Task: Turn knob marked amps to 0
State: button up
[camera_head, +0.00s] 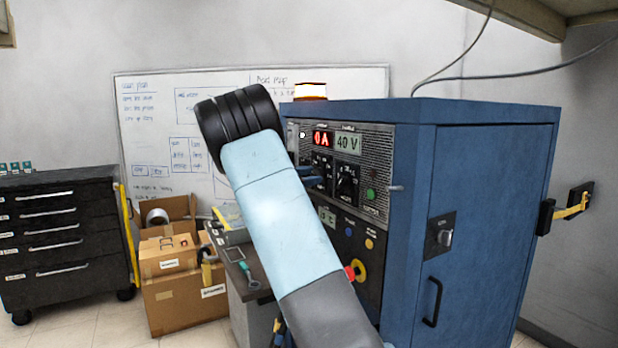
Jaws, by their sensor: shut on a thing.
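The blue cabinet's control panel (376,150) faces left of centre. A red display (321,139) on it reads 0 A, and a display beside it (347,142) reads 40 V. My gripper (313,174) is at the panel below the red display, mostly hidden behind my light-blue arm. It is shut on the amps knob (322,164), of which only a little shows. A second black knob (347,183) stands to the right, below the 40 V display, clear of my gripper.
Green (371,194), blue (348,232) and yellow (369,243) buttons sit on the panel. A red and yellow emergency button (356,270) is lower, beside my arm. Cardboard boxes (170,290) and a black drawer cabinet (60,240) stand left.

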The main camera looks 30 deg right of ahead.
jog(key=n, duration=0.5)
jog(key=shift+f, duration=0.3)
dwell(0.4)
jog(key=o, duration=0.8)
jog(key=shift+c, duration=0.2)
jog(key=o, duration=0.3)
jog(key=shift+r, duration=0.1)
jog(key=a, duration=1.3)
jog(key=shift+s+a, duration=0.25)
jog(key=shift+a, duration=0.15)
